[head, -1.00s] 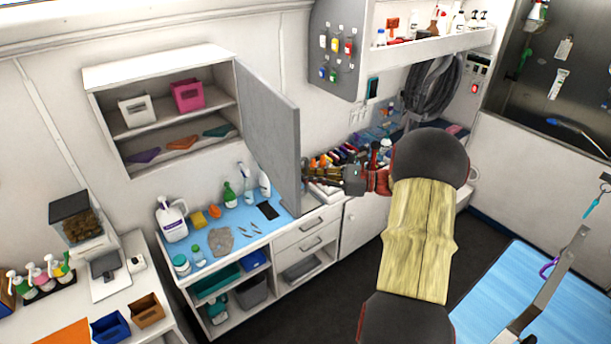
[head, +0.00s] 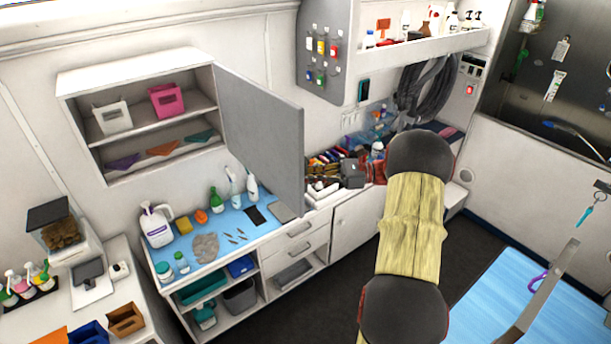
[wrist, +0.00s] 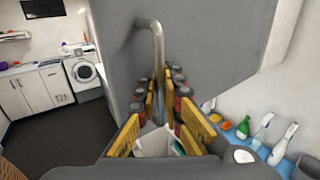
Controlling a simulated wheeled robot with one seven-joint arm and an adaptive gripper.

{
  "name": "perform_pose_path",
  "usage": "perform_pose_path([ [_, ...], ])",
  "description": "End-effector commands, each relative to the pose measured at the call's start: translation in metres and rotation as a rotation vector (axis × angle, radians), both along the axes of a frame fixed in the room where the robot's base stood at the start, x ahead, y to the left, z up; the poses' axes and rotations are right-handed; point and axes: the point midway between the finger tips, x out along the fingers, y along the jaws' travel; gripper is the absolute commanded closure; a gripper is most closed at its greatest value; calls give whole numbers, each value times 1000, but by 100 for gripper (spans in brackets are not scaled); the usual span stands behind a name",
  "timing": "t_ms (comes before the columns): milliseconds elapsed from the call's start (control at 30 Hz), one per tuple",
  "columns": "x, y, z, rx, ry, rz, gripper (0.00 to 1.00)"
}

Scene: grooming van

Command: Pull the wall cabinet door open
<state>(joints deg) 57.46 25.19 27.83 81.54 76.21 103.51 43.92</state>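The wall cabinet (head: 140,70) hangs on the left in the head view. Its grey door (head: 265,130) stands wide open, swung out to the right, and its shelves show. In the wrist view the door (wrist: 215,45) fills the upper middle, with a curved metal handle (wrist: 158,45) on its face. My gripper (wrist: 161,82) has its yellow-and-dark fingers on both sides of the handle's lower part and looks closed on it; the exact contact is hard to see.
Below is a counter with a blue mat (head: 225,222), bottles and a dark tablet. A pink bin (head: 166,100) and a white bin (head: 112,118) stand in the cabinet. A blue grooming table (head: 540,295) is at lower right. Dark floor (head: 330,290) is clear between.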

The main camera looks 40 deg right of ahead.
Motion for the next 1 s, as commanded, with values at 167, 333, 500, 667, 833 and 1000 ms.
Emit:
perform_pose_path([
  [167, 0, 0, 0, 0, -1, -1, 80],
  [333, 0, 0, 1, 0, -2, -2, 75],
  [500, 1, 0, 1, 0, -2, -2, 75],
  [667, -4, -7, 1, -2, -2, -4, 75],
  [833, -21, -30, 0, 0, -2, -6, 75],
  [1000, -44, -58, 0, 0, -2, -6, 75],
])
